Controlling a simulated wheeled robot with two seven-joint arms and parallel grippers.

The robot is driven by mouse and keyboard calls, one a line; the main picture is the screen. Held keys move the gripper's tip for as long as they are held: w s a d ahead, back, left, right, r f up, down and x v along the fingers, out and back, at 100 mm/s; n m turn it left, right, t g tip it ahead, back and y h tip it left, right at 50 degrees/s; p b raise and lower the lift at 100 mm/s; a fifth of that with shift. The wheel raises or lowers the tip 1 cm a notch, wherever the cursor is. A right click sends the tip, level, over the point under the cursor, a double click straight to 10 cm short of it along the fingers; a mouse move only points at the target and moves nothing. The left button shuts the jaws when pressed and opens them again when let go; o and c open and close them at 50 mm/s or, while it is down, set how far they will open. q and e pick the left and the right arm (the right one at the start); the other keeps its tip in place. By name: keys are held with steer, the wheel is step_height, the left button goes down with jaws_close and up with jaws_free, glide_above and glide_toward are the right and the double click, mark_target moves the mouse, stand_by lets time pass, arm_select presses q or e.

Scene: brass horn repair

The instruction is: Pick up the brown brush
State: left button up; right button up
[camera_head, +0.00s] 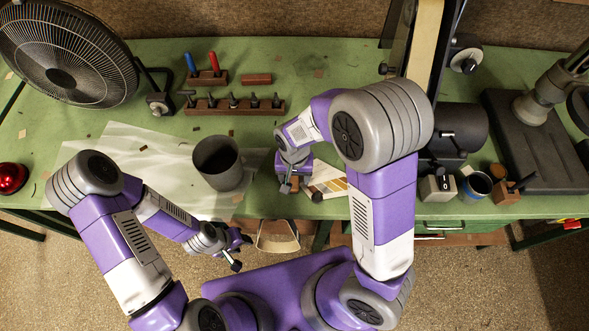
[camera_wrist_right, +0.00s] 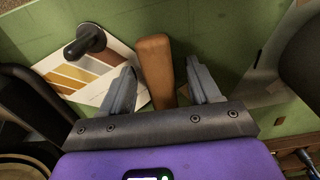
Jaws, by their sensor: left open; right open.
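The brown brush (camera_wrist_right: 155,62) shows in the right wrist view as a rounded wooden handle; its lower end is hidden behind my gripper. My right gripper (camera_wrist_right: 160,82) is open, with one finger on each side of the handle and a gap on both sides. In the head view my right gripper (camera_head: 301,190) is low over the front edge of the green bench, and the brush is mostly hidden there. My left gripper (camera_head: 238,251) is open and empty, in front of the bench edge.
A colour-sample card (camera_head: 328,181) lies beside my right gripper. A dark grey pot (camera_head: 218,163) stands to its left on white paper (camera_head: 120,160). A wooden rack of tools (camera_head: 233,105) is behind. A dark machine and small containers crowd the right.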

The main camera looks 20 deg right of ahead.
steer(key=shift+f, duration=0.3)
steer(key=c, duration=1)
